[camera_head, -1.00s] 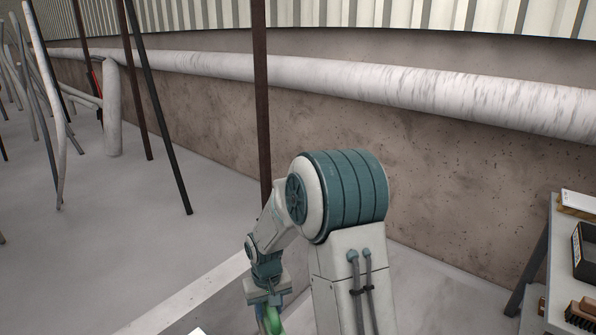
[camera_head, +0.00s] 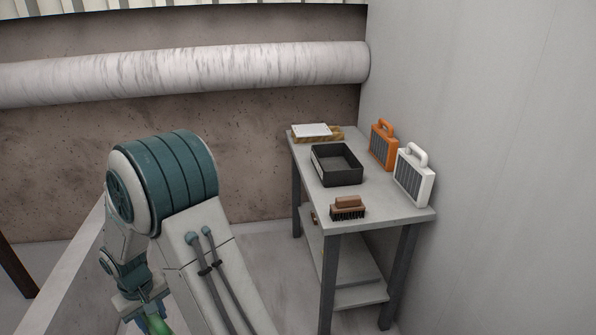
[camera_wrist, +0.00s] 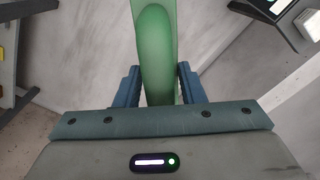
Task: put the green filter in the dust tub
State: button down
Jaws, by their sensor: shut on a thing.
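My gripper (camera_wrist: 158,86) is shut on the green filter (camera_wrist: 154,50), which stands out between the two blue fingers in the wrist view. In the head view my gripper sits low at the left, and a bit of the green filter (camera_head: 158,324) shows at the bottom edge; the rest of it is cut off. The dust tub appears to be the dark, open-topped box (camera_head: 337,166) on the grey table (camera_head: 388,209), well to the right of my gripper. Its inside looks empty.
A brush (camera_head: 348,208) lies at the near end, and a wooden tray with papers (camera_head: 316,132) at the far end. A grey wall (camera_head: 490,150) closes off the right.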

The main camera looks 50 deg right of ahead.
aim_at(329, 170)
jog(key=z, duration=0.35)
jog(key=i, duration=3)
jog(key=z, duration=3.4)
